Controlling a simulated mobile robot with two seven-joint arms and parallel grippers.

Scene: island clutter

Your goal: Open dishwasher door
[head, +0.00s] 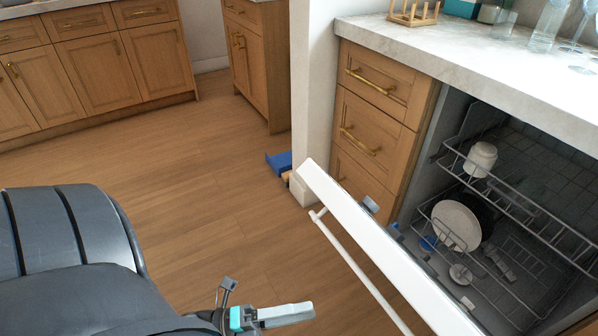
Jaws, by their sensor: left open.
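The white dishwasher door (372,232) is partly open and tilted outward, with its top edge seen at a slant. Its long bar handle (345,255) runs along the outer face. The dishwasher interior (535,165) shows behind the door, with an upper rack (530,207) and a lower rack. My left gripper (264,299) is at the bottom of the head view, left of the handle and apart from it in the picture. Its fingers are spread, with nothing seen between them. My right gripper is not in view.
A white cup (480,159) and a plate (456,226) are in the dishwasher. Wooden drawers (372,125) stand beside it under a marble counter (455,55) holding a wooden rack (413,13) and glasses. A blue object (279,163) lies by the white wall's end.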

